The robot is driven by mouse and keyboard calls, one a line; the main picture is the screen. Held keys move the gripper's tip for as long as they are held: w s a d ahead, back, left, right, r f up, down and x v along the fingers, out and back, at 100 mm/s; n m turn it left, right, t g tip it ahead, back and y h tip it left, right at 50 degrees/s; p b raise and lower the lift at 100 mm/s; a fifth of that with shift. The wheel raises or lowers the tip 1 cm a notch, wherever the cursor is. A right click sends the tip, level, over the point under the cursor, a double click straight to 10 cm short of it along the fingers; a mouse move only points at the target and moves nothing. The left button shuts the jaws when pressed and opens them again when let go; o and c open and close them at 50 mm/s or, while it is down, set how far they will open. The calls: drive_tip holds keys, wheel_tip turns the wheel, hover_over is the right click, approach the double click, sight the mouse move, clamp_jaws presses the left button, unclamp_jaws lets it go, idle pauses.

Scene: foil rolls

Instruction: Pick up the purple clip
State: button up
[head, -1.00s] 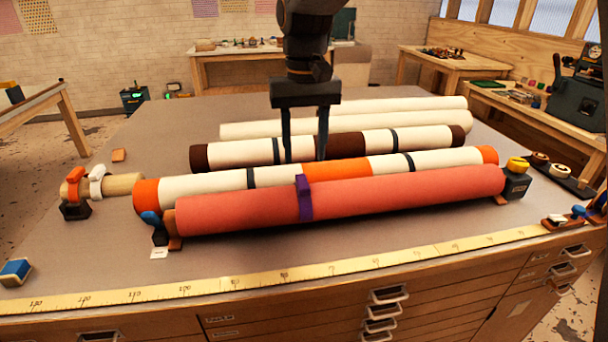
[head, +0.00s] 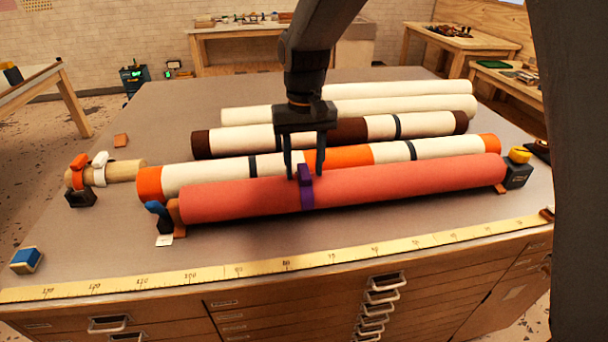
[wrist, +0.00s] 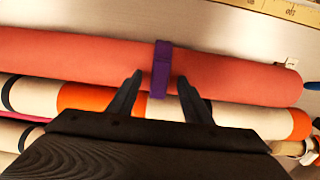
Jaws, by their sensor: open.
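The purple clip (head: 306,187) is a narrow band around the middle of the red roll (head: 400,181), with a raised tab on top. It also shows in the wrist view (wrist: 161,68), just beyond and between the fingertips. My gripper (head: 304,176) is open and points down at the clip, with one finger on each side in the picture. I cannot tell the exact height gap between fingertips and clip.
Behind the red roll lie an orange and cream roll (head: 205,178), a brown and cream roll (head: 240,140) and plain cream rolls (head: 250,113). A blue-handled holder (head: 157,215) and a yellow-knobbed block (head: 518,168) stand at the red roll's ends. A yellow ruler (head: 210,274) runs along the front edge.

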drive_tip(key=shift+c, duration=0.2)
drive_tip(key=c, duration=1.1)
